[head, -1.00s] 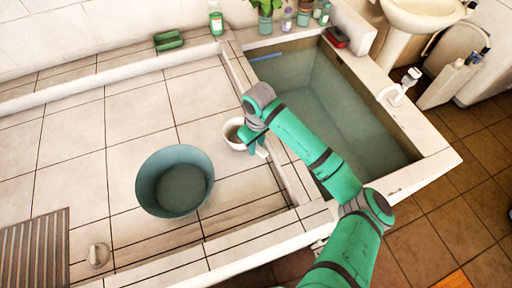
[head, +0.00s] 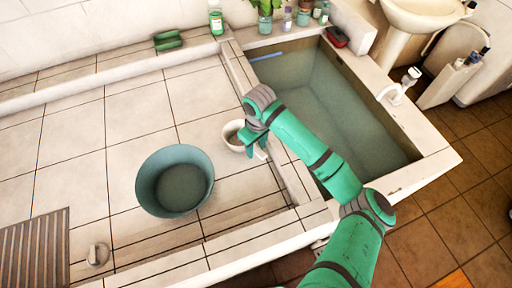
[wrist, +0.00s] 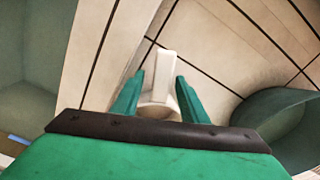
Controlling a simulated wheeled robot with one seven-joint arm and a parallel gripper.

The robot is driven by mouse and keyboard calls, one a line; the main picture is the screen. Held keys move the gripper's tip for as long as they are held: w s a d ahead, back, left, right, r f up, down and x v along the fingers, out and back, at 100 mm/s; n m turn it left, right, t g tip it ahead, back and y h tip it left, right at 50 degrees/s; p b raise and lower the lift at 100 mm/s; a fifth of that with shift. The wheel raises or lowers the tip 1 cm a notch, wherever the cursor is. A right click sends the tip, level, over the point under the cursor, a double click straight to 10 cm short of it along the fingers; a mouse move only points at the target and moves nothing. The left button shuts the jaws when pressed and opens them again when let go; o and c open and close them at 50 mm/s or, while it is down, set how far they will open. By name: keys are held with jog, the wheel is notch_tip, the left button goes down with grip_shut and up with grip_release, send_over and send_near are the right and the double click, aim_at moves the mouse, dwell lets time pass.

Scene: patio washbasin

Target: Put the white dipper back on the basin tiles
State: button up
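The white dipper (head: 231,133) stands on the pale basin tiles (head: 140,110), between the teal tub and the raised rim of the water trough. It appears upright, with its base on the tiles. My gripper (head: 257,147) is low at the dipper's right side. In the wrist view, its two green fingers (wrist: 162,76) are apart, one on each side of the dipper's white handle (wrist: 166,68), with a gap on both sides. My gripper's body hides part of the dipper in both views.
The teal tub (head: 153,190) stands just left of the dipper. The water-filled trough (head: 345,115) lies to the right behind a tiled rim. A green soap dish (head: 168,40) and bottle (head: 216,20) are on the back ledge.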

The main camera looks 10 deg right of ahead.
notch_tip(320, 180, up, 11)
jog(key=shift+s+r, duration=0.2)
jog(key=shift+d, duration=0.15)
dwell(0.6)
